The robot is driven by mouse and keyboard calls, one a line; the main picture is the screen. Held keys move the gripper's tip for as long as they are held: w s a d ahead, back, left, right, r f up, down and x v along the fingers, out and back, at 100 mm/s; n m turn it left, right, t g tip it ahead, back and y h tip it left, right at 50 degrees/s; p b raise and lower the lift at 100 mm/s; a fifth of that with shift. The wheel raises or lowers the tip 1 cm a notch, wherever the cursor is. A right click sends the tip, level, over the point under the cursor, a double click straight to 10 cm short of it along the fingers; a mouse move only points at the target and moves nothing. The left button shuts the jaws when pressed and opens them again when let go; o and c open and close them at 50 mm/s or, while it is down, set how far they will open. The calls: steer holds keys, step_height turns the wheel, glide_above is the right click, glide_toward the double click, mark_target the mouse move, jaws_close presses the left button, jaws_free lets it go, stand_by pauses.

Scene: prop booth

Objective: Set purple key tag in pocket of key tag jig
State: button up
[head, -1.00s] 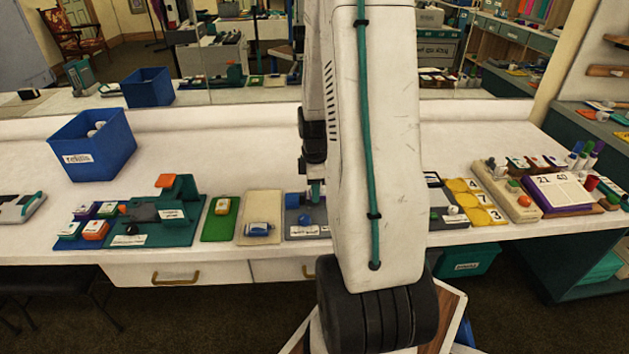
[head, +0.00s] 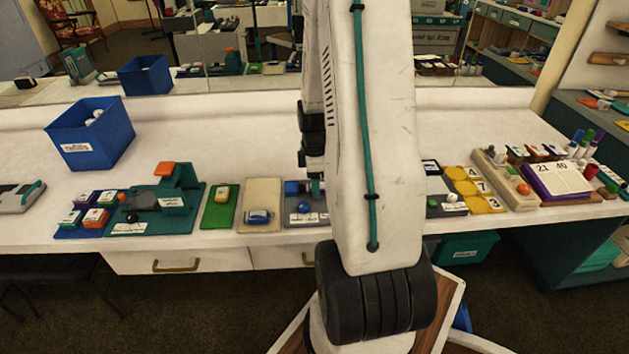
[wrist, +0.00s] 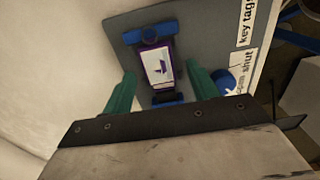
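The purple key tag (wrist: 157,65), with a white face and a small purple picture, lies between two blue blocks on the grey key tag jig (wrist: 195,35) in the wrist view. I cannot tell how deep it sits. My gripper (wrist: 161,90) has its two teal fingers apart, one on each side of the tag's near end, with gaps to the tag. A round blue knob (wrist: 222,80) is close beside the right finger. In the head view the jig (head: 300,219) is at the bench's front, partly behind my arm; the tag is hidden there.
Left of the jig are a beige board (head: 262,190) with a blue item, a green board (head: 220,213) and a teal fixture (head: 183,222). A blue bin (head: 108,146) stands farther back. Number tiles (head: 466,188) lie to the right. The back of the bench is largely clear.

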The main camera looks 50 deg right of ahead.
steer(key=shift+r, duration=0.1)
step_height(320, 180, up, 8)
steer(key=shift+f, duration=0.15)
stand_by(0.7)
steer(key=shift+s+a+m, duration=0.1)
steer(key=shift+m, duration=0.3)
steer(key=s+a+r+m, duration=0.2)
steer(key=s+a+r, duration=0.2)
steer(key=a, duration=0.6)
steer(key=s+a+r+m+t, duration=0.1)
steer(key=s+a+r+m, duration=0.2)
steer(key=a+r, duration=0.5)
steer(key=s+a+r+m, duration=0.2)
steer(key=s+a+r, duration=0.3)
steer(key=a, duration=0.7)
step_height(320, 180, up, 2)
steer(key=shift+s+r, duration=0.1)
steer(key=shift+s, duration=0.1)
